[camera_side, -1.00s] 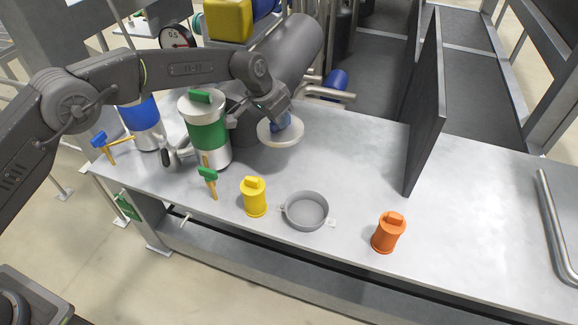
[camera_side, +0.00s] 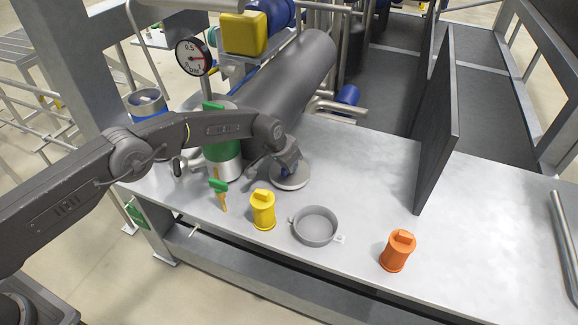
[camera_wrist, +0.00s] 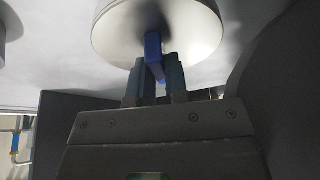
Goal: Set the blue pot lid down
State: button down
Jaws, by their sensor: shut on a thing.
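The blue pot lid is a pale round disc (camera_side: 290,183) with a blue handle (camera_wrist: 154,55). My gripper (camera_side: 288,163) is shut on that handle. In the wrist view my two fingers (camera_wrist: 155,82) press on both sides of the handle. The disc lies flat, low over the bench, right of the green pot. It is on the surface or very close to it; I cannot tell which. The blue pot (camera_side: 147,102) stands at the far left with its top open, partly hidden behind my arm.
The green pot (camera_side: 222,160), a yellow plug (camera_side: 263,210), a grey ring (camera_side: 315,227) and an orange plug (camera_side: 397,251) stand on the bench (camera_side: 350,165). A dark upright plate (camera_side: 436,125) stands to the right. A large grey cylinder (camera_side: 290,75) lies behind. The bench between ring and plate is clear.

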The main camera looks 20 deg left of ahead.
jog(key=shift+f, duration=0.45)
jog(key=shift+f, duration=0.25)
jog(key=c, duration=1.1)
grip_release()
jog(key=shift+r, duration=0.4)
jog(key=v, duration=1.1)
jog(key=shift+s+r, duration=0.2)
jog(key=shift+s, duration=0.05)
